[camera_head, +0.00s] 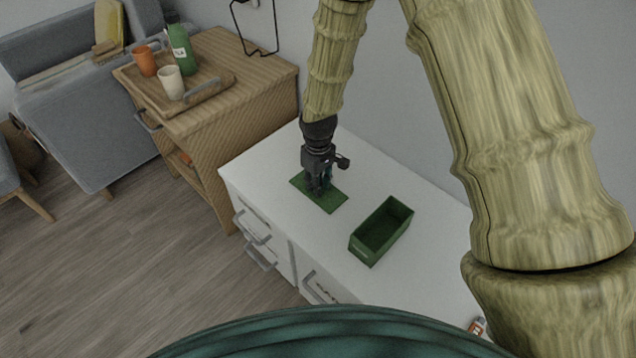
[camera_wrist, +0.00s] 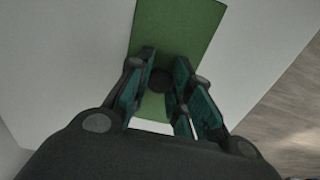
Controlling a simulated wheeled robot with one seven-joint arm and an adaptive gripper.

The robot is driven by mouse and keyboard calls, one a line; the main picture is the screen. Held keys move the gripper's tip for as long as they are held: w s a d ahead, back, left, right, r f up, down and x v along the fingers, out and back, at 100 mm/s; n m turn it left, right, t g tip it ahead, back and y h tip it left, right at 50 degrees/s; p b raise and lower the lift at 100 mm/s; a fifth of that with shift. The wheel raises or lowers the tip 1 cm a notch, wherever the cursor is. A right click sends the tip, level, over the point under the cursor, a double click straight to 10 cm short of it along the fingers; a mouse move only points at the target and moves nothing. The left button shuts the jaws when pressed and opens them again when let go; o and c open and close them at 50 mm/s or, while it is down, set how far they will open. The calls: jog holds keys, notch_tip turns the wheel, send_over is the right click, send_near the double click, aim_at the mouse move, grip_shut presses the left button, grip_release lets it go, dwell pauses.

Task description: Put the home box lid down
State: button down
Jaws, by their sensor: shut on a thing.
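The home box lid, a flat green panel (camera_head: 338,197), is at the white desk top, left of the open box; I cannot tell whether it touches the surface. My gripper (camera_head: 319,190) points down over the lid's middle, shut on what looks like a knob on it. In the wrist view, the dark round knob (camera_wrist: 161,80) sits between my gripper's fingers (camera_wrist: 160,88), with the green lid (camera_wrist: 178,28) behind it. The green home box (camera_head: 364,248) stands open and empty on the desk to the right.
The white desk (camera_head: 268,160) has drawers with grey handles in front. A wooden cabinet (camera_head: 262,72) at left bears a tray (camera_head: 205,97) with an orange cup (camera_head: 144,61), a cream cup (camera_head: 171,83) and a green bottle (camera_head: 182,50). A small orange-and-white item (camera_head: 478,326) lies at the desk's near right.

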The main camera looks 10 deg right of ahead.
jog(key=shift+f, duration=0.15)
jog(key=c, duration=1.3)
grip_release()
notch_tip(320, 180, up, 12)
jog(key=p, duration=0.3)
